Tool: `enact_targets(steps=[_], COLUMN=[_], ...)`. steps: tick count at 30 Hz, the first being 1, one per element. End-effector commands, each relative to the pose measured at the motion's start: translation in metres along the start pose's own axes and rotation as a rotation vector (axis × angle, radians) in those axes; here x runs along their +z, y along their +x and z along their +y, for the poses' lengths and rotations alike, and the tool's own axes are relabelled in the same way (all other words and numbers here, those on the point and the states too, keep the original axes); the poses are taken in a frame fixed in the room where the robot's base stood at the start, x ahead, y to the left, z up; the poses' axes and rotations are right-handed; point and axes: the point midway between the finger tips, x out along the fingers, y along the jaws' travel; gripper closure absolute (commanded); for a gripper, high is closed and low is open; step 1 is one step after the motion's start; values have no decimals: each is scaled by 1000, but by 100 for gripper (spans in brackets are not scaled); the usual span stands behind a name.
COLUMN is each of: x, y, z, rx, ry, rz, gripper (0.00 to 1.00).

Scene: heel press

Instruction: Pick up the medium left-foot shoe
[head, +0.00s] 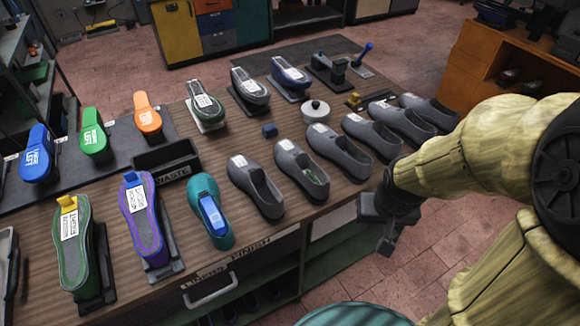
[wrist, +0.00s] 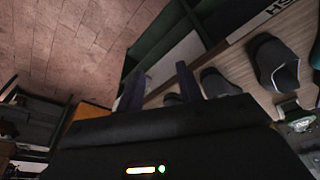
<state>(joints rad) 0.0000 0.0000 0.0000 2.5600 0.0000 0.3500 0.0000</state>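Several grey shoes stand in a row along the right half of the bench, among them one at the row's left end (head: 262,196), one beside it (head: 297,168), one farther right (head: 345,155) and one near the far right (head: 405,124). White labels sit in or on some of them, too small to read, so I cannot tell which is the medium left-foot shoe. My gripper (head: 380,222) hangs past the bench's right front edge, apart from the shoes. In the wrist view its two fingers (wrist: 160,88) are spread with nothing between them; a grey shoe (wrist: 275,65) shows to their right.
A teal shoe (head: 206,190) with a blue piece inside stands left of the grey row. Shoe forms on stands, a waste bin (head: 168,165), a round lidded pot (head: 316,110) and a small blue block (head: 270,130) share the bench. An orange cabinet (head: 480,62) stands behind my arm.

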Motion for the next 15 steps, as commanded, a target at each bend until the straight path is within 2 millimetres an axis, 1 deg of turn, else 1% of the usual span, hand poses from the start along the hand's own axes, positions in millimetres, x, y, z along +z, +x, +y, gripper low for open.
enact_targets(steps=[5, 8, 9, 11, 12, 13, 15], x=[0, -1, -3, -7, -11, -16, -28], y=[0, 0, 0, 1, 3, 4, 9], z=[0, 0, 1, 2, 2, 3, 4], rx=[0, 1, 2, 5, 7, 10, 16], ry=[0, -2, -5, -15, -25, -36, -68], rz=[0, 2, 6, 16, 27, 39, 72], gripper=[64, 46, 38, 26, 18, 15, 15])
